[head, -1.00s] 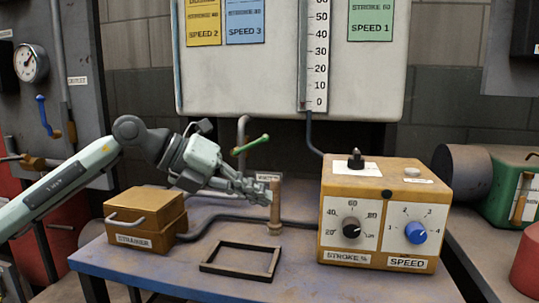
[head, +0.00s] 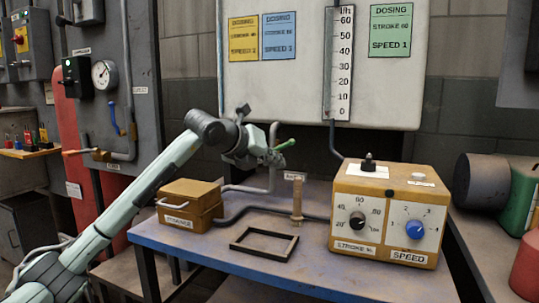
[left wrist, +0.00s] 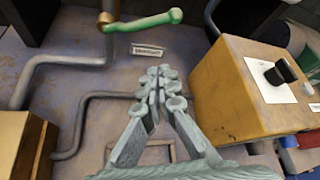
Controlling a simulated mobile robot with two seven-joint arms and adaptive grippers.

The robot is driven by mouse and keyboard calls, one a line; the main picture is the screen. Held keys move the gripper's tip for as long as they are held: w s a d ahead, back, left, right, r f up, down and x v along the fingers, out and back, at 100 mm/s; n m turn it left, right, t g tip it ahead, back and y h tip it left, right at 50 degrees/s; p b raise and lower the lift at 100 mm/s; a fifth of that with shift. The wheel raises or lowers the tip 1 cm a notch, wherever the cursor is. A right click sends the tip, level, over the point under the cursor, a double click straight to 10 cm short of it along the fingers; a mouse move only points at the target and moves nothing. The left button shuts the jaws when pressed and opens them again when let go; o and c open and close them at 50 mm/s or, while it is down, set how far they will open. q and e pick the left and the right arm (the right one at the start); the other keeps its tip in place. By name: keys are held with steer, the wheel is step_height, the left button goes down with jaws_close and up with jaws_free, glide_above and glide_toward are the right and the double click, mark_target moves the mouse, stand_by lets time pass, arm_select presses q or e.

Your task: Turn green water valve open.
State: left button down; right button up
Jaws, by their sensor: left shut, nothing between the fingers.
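The green water valve handle (head: 286,144) sits on top of a grey pipe behind the table in the head view, its right end tilted slightly up. In the left wrist view the green handle (left wrist: 145,20) extends right from a copper-coloured valve body (left wrist: 107,12) at the top edge. My left gripper (head: 275,158) is just in front of the handle and overlaps its left part in the head view. In the left wrist view the gripper's fingers (left wrist: 160,78) are shut and empty, apart from the handle in the picture. My right gripper is not in view.
A yellow control box (head: 345,205) with knobs stands right of the gripper. A wooden box (head: 190,200) is at the left. A black rectangular frame (head: 246,253) lies on the blue table (head: 205,250).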

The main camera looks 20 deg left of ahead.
mark_target(278, 148)
arm_select(q)
steer(key=w, duration=0.2)
steer(key=w+r+p, duration=0.1)
steer(key=w, duration=0.2)
steer(key=shift+a+r+p, duration=0.15)
steer(key=shift+a+p, duration=0.05)
steer(key=shift+p, duration=0.1)
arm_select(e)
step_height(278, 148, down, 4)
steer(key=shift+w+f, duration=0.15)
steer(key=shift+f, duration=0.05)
